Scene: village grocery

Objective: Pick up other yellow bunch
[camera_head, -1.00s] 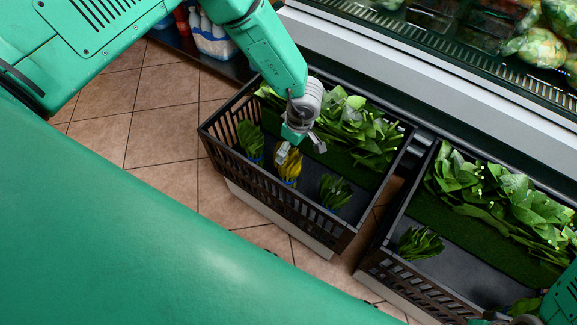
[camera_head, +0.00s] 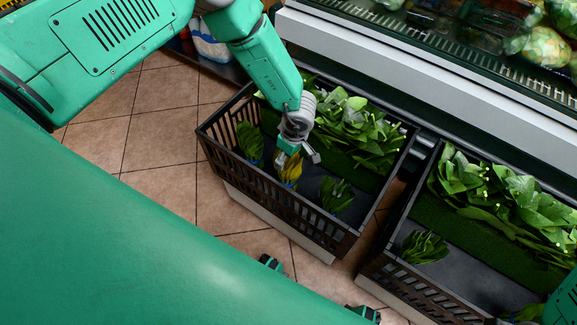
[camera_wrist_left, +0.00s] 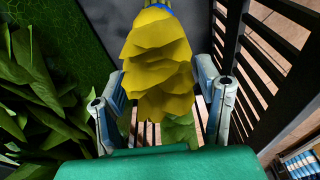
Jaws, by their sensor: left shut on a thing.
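A yellow leafy bunch (camera_head: 289,169) with a blue band at its base is in the left black crate (camera_head: 338,240), between two green bunches. My left gripper (camera_head: 297,153) reaches down into the crate and is shut on this bunch. The left wrist view shows the yellow bunch (camera_wrist_left: 156,62) between the two fingers of my left gripper (camera_wrist_left: 160,95), with the blue band at the top edge. Whether the bunch is clear of the crate floor cannot be told. Part of my right arm shows at the lower right edge; its gripper is out of view.
Green bunches stand to the left (camera_head: 249,140) and right (camera_head: 336,194) of the yellow one. Large leafy greens (camera_head: 360,130) fill the crate's back. A second crate (camera_head: 415,288) with greens stands to the right. A refrigerated display (camera_head: 420,70) runs behind. Tiled floor (camera_head: 160,150) is open at left.

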